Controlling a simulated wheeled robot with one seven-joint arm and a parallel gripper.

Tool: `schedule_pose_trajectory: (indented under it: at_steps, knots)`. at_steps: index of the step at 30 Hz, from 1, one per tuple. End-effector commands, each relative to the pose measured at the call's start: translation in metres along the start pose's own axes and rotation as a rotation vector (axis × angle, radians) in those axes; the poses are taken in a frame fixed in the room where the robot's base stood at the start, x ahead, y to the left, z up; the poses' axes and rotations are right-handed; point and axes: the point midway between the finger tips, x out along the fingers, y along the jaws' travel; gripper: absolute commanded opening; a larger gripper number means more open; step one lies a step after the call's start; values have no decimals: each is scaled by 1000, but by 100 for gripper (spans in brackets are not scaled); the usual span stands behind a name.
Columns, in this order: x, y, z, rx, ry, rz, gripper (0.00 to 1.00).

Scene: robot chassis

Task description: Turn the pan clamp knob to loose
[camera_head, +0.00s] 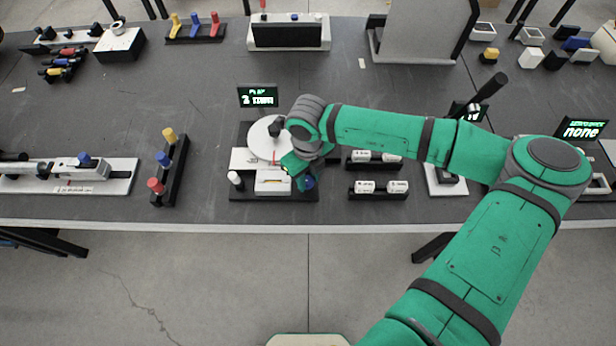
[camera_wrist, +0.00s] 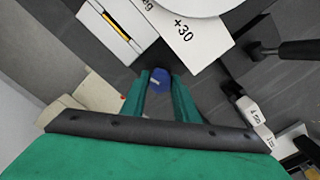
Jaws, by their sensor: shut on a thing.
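A blue knob (camera_head: 309,182) sits at the front right corner of a black fixture base (camera_head: 290,196) that carries a white round disc (camera_head: 264,140). I take it for the pan clamp knob; no label on it is readable. In the wrist view the blue knob (camera_wrist: 160,77) shows between my two green fingertips, with a pale mark on its top. My gripper (camera_head: 300,177) points down at the knob and is shut on it. In the wrist view my gripper (camera_wrist: 160,86) has a finger on each side of it. The knob's lower part is hidden.
A white-topped knob (camera_head: 235,178) stands at the fixture's front left. Racks with white labelled cylinders (camera_head: 378,187) stand close on the right. A small display (camera_head: 258,96) stands behind.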

Motion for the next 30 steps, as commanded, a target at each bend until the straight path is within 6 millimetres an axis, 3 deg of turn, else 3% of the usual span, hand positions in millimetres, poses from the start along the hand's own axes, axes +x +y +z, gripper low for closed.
schedule_pose_trajectory:
  at_steps: [30]
  knots:
    - [0,-3,-1,-958,7,-3,5]
